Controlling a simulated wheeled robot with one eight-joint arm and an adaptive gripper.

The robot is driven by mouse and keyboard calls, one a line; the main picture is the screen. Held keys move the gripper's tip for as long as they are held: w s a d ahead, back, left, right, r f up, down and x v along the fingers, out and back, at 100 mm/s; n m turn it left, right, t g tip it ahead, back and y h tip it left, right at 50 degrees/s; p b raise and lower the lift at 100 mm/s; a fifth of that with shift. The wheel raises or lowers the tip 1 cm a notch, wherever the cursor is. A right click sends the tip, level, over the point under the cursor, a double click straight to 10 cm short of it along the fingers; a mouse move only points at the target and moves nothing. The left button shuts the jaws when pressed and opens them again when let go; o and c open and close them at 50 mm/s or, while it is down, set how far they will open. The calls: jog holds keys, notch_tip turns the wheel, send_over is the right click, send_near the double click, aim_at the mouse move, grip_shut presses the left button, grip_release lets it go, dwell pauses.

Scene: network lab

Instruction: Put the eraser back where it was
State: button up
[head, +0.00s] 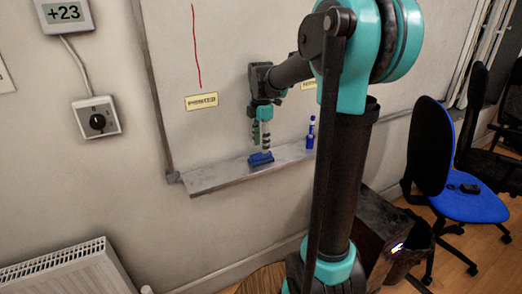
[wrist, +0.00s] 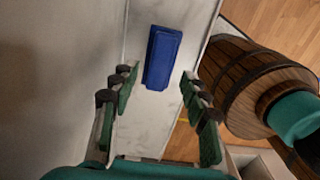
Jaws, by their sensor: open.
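The blue eraser (head: 261,158) lies on the whiteboard's narrow ledge (head: 215,178), towards its left part. In the wrist view the eraser (wrist: 162,57) lies flat on the pale ledge (wrist: 140,125), ahead of the fingertips and between their lines. My gripper (head: 261,137) points down just above the eraser in the head view. In the wrist view my gripper (wrist: 159,82) has its two green-padded fingers wide apart with nothing between them. Whether a fingertip touches the eraser I cannot tell from the head view.
A blue marker (head: 311,132) stands on the ledge to the right of the eraser. The whiteboard (head: 225,60) rises behind, with a red line and yellow labels. A wooden barrel (wrist: 250,80) stands below the ledge. A radiator (head: 70,270) is at lower left and a blue chair (head: 470,203) at right.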

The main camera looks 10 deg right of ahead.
aim_at(261, 153)
notch_tip(261, 153, up, 8)
jog(key=r, duration=0.1)
jog(key=s+d+f+m+t, duration=0.2)
jog(key=s+f+m, duration=0.8)
jog(key=s+f, duration=0.1)
jog(key=s+d+f+m+t, duration=0.2)
jog(key=s+f+m, duration=0.9)
jog(key=f, duration=0.2)
jog(key=shift+f+m, duration=0.25)
jog(key=shift+m, duration=0.05)
